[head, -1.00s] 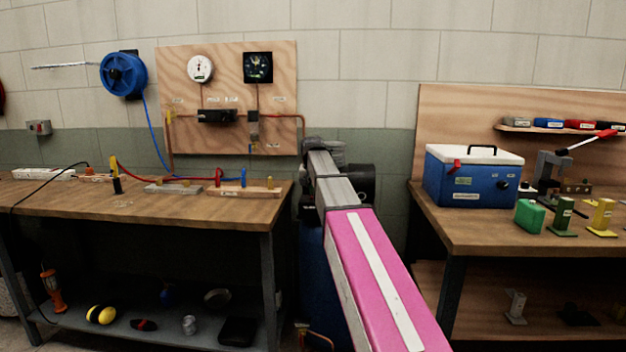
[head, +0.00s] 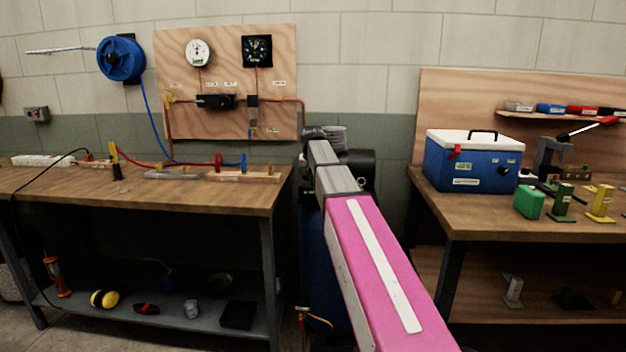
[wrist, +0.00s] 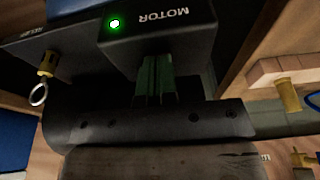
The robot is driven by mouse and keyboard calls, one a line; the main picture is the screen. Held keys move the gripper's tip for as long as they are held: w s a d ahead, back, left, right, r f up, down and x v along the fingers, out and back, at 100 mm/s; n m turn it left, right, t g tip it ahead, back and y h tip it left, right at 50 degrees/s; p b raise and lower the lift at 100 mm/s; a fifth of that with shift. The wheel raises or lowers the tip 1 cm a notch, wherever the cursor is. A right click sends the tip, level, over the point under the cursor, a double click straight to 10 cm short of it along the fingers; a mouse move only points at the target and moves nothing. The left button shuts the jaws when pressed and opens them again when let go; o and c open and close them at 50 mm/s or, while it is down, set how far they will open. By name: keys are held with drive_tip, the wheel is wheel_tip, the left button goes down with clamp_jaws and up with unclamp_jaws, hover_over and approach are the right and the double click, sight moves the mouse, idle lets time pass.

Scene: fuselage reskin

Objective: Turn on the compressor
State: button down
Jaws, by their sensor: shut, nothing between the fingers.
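The compressor stands between the two benches in the head view, largely behind my pink arm. Its blue tank (head: 316,255) and dark motor end (head: 361,172) show beside the arm. In the wrist view a black box (wrist: 165,38) carries the word MOTOR, upside down, and a lit green lamp (wrist: 115,23). My gripper (wrist: 157,62) is shut and empty, its fingers at the lower edge of this box. I cannot tell whether they touch it. The head view does not show the fingers clearly.
A brass fitting with a pull ring (wrist: 38,94) is left of the fingers in the wrist view. The left bench (head: 140,194) carries hoses and fittings. The right bench (head: 470,215) holds a blue cooler-like box (head: 465,172). Only narrow gaps flank the compressor.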

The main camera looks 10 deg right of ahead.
drive_tip(key=shift+w+d+r, duration=0.15)
drive_tip(key=shift+w+r, duration=0.2)
drive_tip(key=shift+w, duration=0.25)
drive_tip(key=shift+r, duration=0.5)
wheel_tip(320, 180, up, 3)
drive_tip(key=shift+f, duration=0.1)
drive_tip(key=s+a+r, duration=0.1)
drive_tip(key=s+r, duration=0.4)
drive_tip(key=r, duration=0.4)
drive_tip(key=shift+a, duration=0.15)
drive_tip(key=shift+f, duration=0.1)
drive_tip(key=s+f+n+g, duration=0.1)
drive_tip(key=s+f, duration=0.5)
drive_tip(key=f, duration=0.7)
drive_tip(key=s+f, duration=0.5)
drive_tip(key=f, duration=0.7)
drive_tip(key=s+f+n+g, duration=0.1)
drive_tip(key=s+f, duration=0.5)
drive_tip(key=f, duration=0.7)
drive_tip(key=s+d+f+n, duration=0.1)
drive_tip(key=s+f, duration=0.9)
drive_tip(key=shift+s+f+g+y, duration=0.25)
drive_tip(key=shift+f+g+y, duration=0.05)
drive_tip(key=shift+g+y, duration=0.1)
